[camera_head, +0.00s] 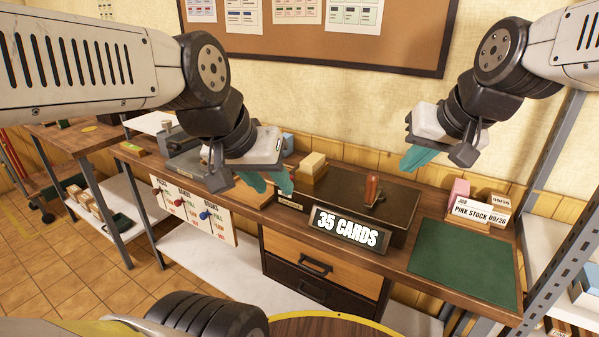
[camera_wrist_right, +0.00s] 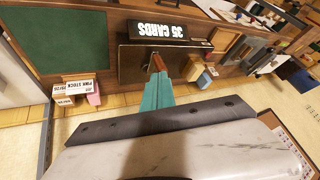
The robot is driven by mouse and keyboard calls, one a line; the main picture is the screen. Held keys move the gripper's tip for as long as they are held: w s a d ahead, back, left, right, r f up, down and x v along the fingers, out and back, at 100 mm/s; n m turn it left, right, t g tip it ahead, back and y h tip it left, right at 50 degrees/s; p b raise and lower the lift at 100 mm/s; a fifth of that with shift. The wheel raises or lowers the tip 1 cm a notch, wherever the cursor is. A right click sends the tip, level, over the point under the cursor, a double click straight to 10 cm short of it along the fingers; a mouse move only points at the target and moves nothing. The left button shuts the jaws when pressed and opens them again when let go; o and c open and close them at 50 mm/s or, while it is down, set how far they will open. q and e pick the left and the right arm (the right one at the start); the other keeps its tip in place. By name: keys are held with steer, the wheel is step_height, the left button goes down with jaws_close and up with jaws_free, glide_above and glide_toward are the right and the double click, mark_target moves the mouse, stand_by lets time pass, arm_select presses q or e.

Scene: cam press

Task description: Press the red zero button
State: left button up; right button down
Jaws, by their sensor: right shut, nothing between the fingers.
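I cannot make out a part that is clearly a red zero button. A small red knob (camera_head: 178,202) shows on the white chart board (camera_head: 222,228) at the bench's front left, beside a blue knob (camera_head: 204,214). A reddish upright handle (camera_head: 372,190) stands on a dark box behind the "35 CARDS" sign (camera_head: 350,230). My left gripper (camera_head: 268,186) is over the bench left of the sign, its teal fingers apart and empty. My right gripper (camera_head: 412,160) is shut and empty, raised above the bench behind the handle; its teal fingers also show in the right wrist view (camera_wrist_right: 157,92).
A green mat (camera_head: 464,265) lies on the right of the bench, with a "PINK STOCK" card (camera_head: 480,213) behind it. Yellowish blocks (camera_head: 313,165) sit near my left gripper. A grey metal shelf post (camera_head: 560,200) stands at the far right.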

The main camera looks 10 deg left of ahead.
steer(key=w+a+y, duration=0.2)
steer(key=w+a, duration=1)
steer(key=w, duration=0.1)
steer(key=y, duration=0.1)
glide_above(291, 178)
step_height(291, 178, down, 8)
steer(key=f, duration=0.1)
steer(key=shift+r+m, duration=0.25)
steer(key=shift+m, duration=0.05)
steer(key=shift+f, duration=4.4)
steer(key=shift+f, duration=0.2)
steer(key=shift+f, duration=0.25)
